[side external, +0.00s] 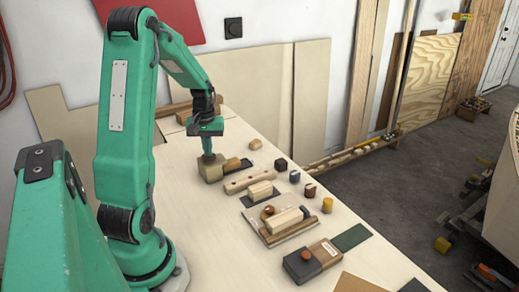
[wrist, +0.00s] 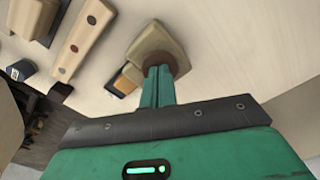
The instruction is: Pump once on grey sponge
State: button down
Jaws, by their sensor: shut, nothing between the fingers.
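My gripper (side external: 207,156) is shut and empty, pointing down at the top of a beige block-like body (side external: 212,172) at the far part of the table. In the wrist view my gripper (wrist: 160,72) has its closed fingers over a brown round top on this beige body (wrist: 150,38). The fingers look to be at or just above that top; I cannot tell whether they touch. They hide part of it. A tan block (side external: 232,164) lies close to its right, near a dark flat pad (side external: 254,172). I cannot clearly pick out a grey sponge.
A wooden bar (side external: 248,179) with dark round spots and a pale block (side external: 261,189) lie to the right. A green sheet (side external: 352,236) lies nearer. The table's left side is clear.

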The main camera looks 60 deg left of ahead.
jog(key=shift+r, duration=3.4)
jog(key=w+d+r+m+t, duration=0.1)
jog(key=d+r+m, duration=0.15)
jog(key=d, duration=0.35)
jog(key=d+r+m+t+y, duration=0.1)
jog(key=d+r, duration=0.2)
jog(key=d, duration=0.2)
jog(key=w+d+r+m+t, duration=0.1)
jog(key=d+r+m, duration=0.15)
jog(key=d, duration=0.35)
jog(key=s+d+r+m+t, duration=0.1)
jog(key=s+d+m, duration=0.2)
jog(key=d, duration=0.3)
jog(key=s+d+m+t+h, duration=0.1)
jog(key=s+d+m, duration=0.2)
jog(key=d, duration=0.4)
jog(key=shift+s+d+r+t, duration=0.25)
jog(key=shift+s+r+t, duration=0.1)
jog(key=shift+s, duration=0.35)
jog(key=c, duration=2.2)
grip_release()
